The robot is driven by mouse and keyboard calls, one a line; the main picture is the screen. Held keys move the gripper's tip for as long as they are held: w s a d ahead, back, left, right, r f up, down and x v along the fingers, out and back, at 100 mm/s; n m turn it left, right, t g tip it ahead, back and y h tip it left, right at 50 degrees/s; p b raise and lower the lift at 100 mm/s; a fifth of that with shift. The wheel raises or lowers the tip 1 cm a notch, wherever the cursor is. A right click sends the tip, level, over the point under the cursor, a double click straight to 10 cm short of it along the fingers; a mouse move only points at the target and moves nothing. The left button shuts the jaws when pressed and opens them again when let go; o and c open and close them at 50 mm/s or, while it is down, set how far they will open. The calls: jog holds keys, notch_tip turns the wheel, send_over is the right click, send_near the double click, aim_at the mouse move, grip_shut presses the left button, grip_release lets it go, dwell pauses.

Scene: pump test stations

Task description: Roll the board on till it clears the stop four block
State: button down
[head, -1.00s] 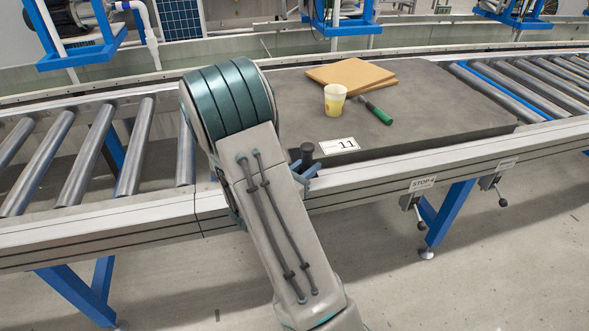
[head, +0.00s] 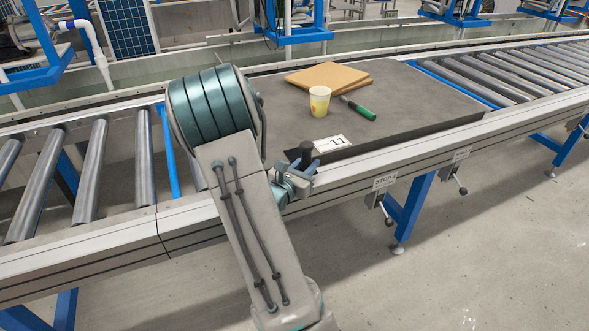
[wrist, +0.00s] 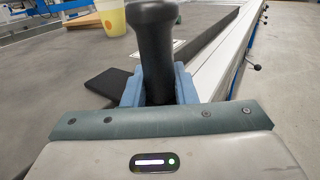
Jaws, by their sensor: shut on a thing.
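The dark grey board (head: 410,105) lies on the roller conveyor, marked with a white "11" label (head: 331,143). A black upright handle (head: 306,152) stands at its near left corner. My gripper (head: 297,178) is shut on this handle; the wrist view shows the blue fingers (wrist: 158,88) on both sides of the black handle (wrist: 155,50). The stop four block is not clearly visible; the "STOP 4" plate (head: 384,180) and its lever (head: 388,221) are on the conveyor's front rail, below the board's near edge.
On the board are brown cardboard sheets (head: 328,76), a yellow-white cup (head: 319,101) and a green-handled tool (head: 360,108). Bare rollers (head: 500,80) continue to the right. Another lever station (head: 461,155) is on the rail right of stop four. Blue legs stand below.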

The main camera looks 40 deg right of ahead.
jog(key=s+d+b, duration=0.1)
jog(key=s+d, duration=0.1)
jog(key=d, duration=0.6)
jog(key=s+d, duration=0.2)
jog(key=d, duration=0.6)
jog(key=s+d+b, duration=0.1)
jog(key=s+d, duration=0.2)
jog(key=d, duration=0.5)
jog(key=shift+s+d+r+b, duration=0.1)
jog(key=shift+d+r+b, duration=0.2)
jog(key=shift+d, duration=0.05)
jog(key=p, duration=0.1)
jog(key=d+p, duration=0.1)
jog(key=shift+s+d+p, duration=0.2)
jog(key=shift+d+p, duration=0.1)
jog(key=shift+p, duration=0.1)
jog(key=shift+d+f+p, duration=0.3)
